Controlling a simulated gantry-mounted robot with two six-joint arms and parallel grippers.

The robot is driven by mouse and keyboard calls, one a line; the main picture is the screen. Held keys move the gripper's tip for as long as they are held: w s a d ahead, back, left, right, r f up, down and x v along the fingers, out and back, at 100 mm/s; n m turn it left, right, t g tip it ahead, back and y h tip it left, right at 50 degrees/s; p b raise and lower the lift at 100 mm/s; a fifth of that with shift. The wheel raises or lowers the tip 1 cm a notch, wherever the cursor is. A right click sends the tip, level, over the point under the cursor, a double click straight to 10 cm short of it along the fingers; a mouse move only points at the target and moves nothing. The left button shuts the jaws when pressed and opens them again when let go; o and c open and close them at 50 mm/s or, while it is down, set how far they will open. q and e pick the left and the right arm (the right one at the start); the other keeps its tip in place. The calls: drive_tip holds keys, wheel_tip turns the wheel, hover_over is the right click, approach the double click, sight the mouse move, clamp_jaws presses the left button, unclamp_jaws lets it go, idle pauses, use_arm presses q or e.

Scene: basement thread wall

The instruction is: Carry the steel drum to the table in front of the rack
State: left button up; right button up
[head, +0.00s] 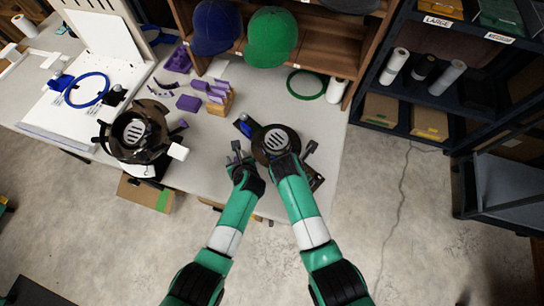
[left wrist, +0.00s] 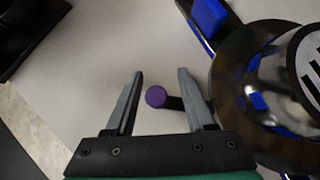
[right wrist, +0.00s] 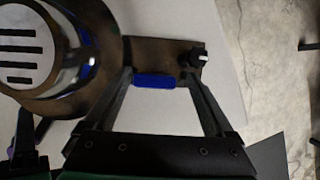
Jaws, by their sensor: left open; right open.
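A round, dark brown body with a pale slotted top, which looks like the steel drum (head: 268,153), stands on the light grey table (head: 325,140). It fills the right of the left wrist view (left wrist: 228,75) and the upper left of the right wrist view (right wrist: 110,30). My left gripper (head: 238,156) is open on its left side, with a purple knob (left wrist: 155,97) between its fingers. My right gripper (right wrist: 158,75) is open on its right side, with a blue grip piece (right wrist: 154,81) between its fingertips. I cannot tell whether either gripper touches anything.
A similar slotted round unit (head: 138,128) stands at left on the table. A wooden shelf with a blue cap (head: 214,26) and a green cap (head: 271,38) stands behind. A dark labelled rack (head: 385,122) stands at right. Concrete floor (head: 425,220) lies open at lower right.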

wheel_tip(320, 180, up, 31)
drive_tip(key=p, duration=3)
drive_tip(key=shift+w+a+p, duration=0.15)
drive_tip(key=shift+a+p, duration=0.2)
drive_tip(key=v, duration=1.2)
drive_tip(key=shift+d, duration=0.15)
